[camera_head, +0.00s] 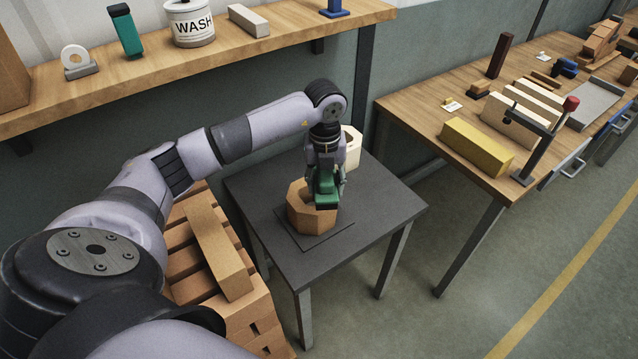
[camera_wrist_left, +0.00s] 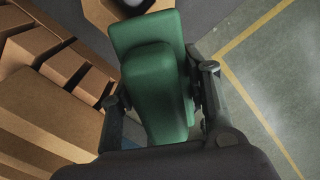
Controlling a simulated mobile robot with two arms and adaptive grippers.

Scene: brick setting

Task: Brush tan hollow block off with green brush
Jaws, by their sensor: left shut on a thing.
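The tan block (camera_head: 311,219), many-sided in outline, sits on a thin dark plate (camera_head: 338,236) on the small dark table. My left gripper (camera_head: 327,188) is shut on the green brush (camera_head: 324,200) and holds it over the block's top. The brush hides part of that top; I cannot tell whether it touches. In the left wrist view the green brush (camera_wrist_left: 158,85) lies between the fingers, and part of the tan block (camera_wrist_left: 103,13) shows beyond it at the top edge. My right gripper is not in view.
A cream block with a hole (camera_head: 352,148) stands behind my gripper on the dark table (camera_head: 385,205). Stacked tan bricks (camera_head: 218,245) are to its left. A wooden shelf (camera_head: 110,88) runs behind, and a wooden workbench (camera_head: 400,106) with several items stands right.

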